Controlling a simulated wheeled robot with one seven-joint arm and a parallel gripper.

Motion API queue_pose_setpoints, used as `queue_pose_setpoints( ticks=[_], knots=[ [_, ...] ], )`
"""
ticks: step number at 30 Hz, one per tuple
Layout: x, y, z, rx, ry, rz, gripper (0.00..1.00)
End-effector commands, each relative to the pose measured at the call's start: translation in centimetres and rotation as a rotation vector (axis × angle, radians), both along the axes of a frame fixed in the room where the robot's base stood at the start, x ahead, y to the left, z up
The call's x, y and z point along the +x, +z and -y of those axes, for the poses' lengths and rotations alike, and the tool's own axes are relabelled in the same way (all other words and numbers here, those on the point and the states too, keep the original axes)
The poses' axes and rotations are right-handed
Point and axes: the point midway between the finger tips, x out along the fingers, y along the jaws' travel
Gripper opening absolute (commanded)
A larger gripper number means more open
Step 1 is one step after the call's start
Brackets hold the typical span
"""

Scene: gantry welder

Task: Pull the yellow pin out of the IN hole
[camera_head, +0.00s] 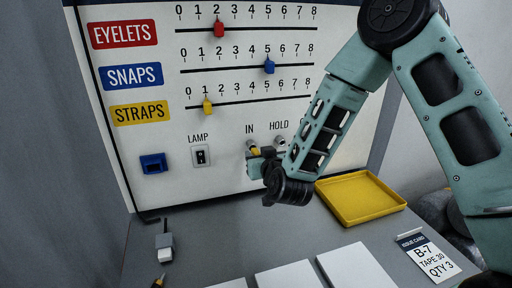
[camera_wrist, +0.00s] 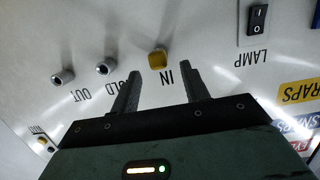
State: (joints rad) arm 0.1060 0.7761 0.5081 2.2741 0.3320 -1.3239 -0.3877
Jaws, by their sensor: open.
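The yellow pin (camera_wrist: 157,59) sits in the IN hole on the white panel, above the upside-down IN label in the wrist view. It also shows as a small yellow spot (camera_head: 255,151) in the head view, partly hidden by my gripper. My gripper (camera_wrist: 160,76) is open, with its two dark fingers pointing at the panel on either side of the pin. The fingertips appear apart from the pin, and nothing is between them. In the head view my gripper (camera_head: 257,164) is close to the panel below the IN label.
The HOLD socket (camera_wrist: 106,67) and OUT socket (camera_wrist: 63,76) lie beside the pin. The lamp switch (camera_head: 201,156) and a blue socket (camera_head: 154,163) are to the left. A yellow tray (camera_head: 403,205) and white sheets (camera_head: 290,277) lie on the grey table below.

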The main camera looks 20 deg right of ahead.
Motion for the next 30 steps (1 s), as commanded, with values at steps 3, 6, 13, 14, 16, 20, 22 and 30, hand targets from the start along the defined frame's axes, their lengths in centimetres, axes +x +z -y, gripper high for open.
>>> queue_pose_setpoints(
  ticks=[3, 6, 13, 14, 16, 20, 22, 30],
  knots=[
    [1.7, -0.2, 0.0, 0.002, 0.0, -0.002, 0.45],
    [2.7, -0.4, 0.0, 0.001, 0.0, -0.001, 0.45],
    [3.7, -0.8, 0.0, 0.0, 0.001, 0.0, 0.45],
    [3.7, -0.8, 0.0, 0.0, 0.001, 0.0, 0.45],
    [3.7, -0.8, 0.0, 0.0, 0.001, 0.0, 0.45],
    [3.7, -0.8, 0.0, 0.0, 0.001, 0.0, 0.4],
    [3.7, -0.8, 0.0, 0.0, 0.001, 0.0, 0.2],
    [3.6, -0.8, 0.0, 0.0, 0.001, 0.0, 0.0]
  ],
)
